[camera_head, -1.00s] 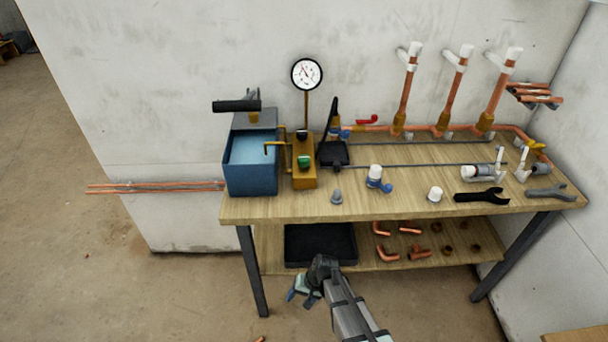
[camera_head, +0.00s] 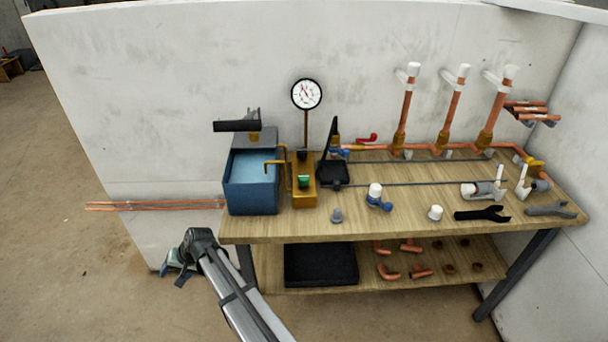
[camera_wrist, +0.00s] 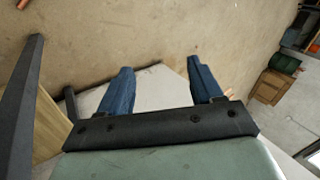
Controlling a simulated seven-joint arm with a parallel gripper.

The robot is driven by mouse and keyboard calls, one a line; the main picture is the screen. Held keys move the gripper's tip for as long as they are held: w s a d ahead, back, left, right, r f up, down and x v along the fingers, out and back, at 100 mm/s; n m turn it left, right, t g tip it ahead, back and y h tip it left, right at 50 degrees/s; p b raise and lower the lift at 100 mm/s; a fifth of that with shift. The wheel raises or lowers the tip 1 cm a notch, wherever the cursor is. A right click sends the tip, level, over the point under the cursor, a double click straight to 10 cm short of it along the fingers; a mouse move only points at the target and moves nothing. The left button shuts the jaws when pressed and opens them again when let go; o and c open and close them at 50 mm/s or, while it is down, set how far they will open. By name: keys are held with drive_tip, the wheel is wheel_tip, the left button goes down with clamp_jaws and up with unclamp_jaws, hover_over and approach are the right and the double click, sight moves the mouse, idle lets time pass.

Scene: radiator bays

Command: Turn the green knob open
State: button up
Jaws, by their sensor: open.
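The green knob (camera_head: 303,181) sits on the front of the brass block (camera_head: 304,196), right of the blue water tank (camera_head: 252,193) on the bench. A black knob (camera_head: 301,156) is above it on the same block. My gripper (camera_head: 168,268) hangs low at the bench's left front corner, well left of and below the knob. In the wrist view my gripper (camera_wrist: 159,80) has its two blue fingers apart with nothing between them, over floor and wall. The knob is not in the wrist view.
A round gauge (camera_head: 306,94) stands on a stem behind the block. A black pump handle (camera_head: 237,126) overhangs the tank. Copper pipes (camera_head: 150,205) stick out left of the bench.

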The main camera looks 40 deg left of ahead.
drive_tip(key=w+a+r+m+t+y, duration=0.1)
drive_tip(key=w+a+r, duration=0.35)
drive_tip(key=r, duration=0.65)
drive_tip(key=w+a+r+m+t+y, duration=0.1)
drive_tip(key=w+a+r+t, duration=0.15)
drive_tip(key=a+r, duration=0.6)
drive_tip(key=w+a+r+m+t+y, duration=0.1)
drive_tip(key=w+a+r, duration=0.3)
drive_tip(key=r, duration=0.9)
drive_tip(key=w+d+r+h, duration=0.1)
drive_tip(key=w+d+r, duration=0.3)
drive_tip(key=w, duration=0.4)
drive_tip(key=w+d+r+n+t+h, duration=0.1)
drive_tip(key=w+d+r, duration=0.3)
drive_tip(key=w+d, duration=0.2)
drive_tip(key=w+d+r+t+h, duration=0.1)
drive_tip(key=w+d+r, duration=0.4)
drive_tip(key=w, duration=0.6)
drive_tip(key=shift+d+r+n, duration=0.1)
drive_tip(key=shift+d+n, duration=0.2)
drive_tip(key=w+d+f+h, duration=0.2)
drive_tip(key=w+d, duration=0.3)
drive_tip(key=d, duration=0.3)
drive_tip(key=n+g+h, duration=0.1)
drive_tip(key=g+h, duration=0.1)
drive_tip(key=h, duration=0.1)
approach(304, 176)
wheel_tip(304, 176, down, 9)
drive_tip(key=shift+f, duration=0.2)
drive_tip(key=c, duration=1.1)
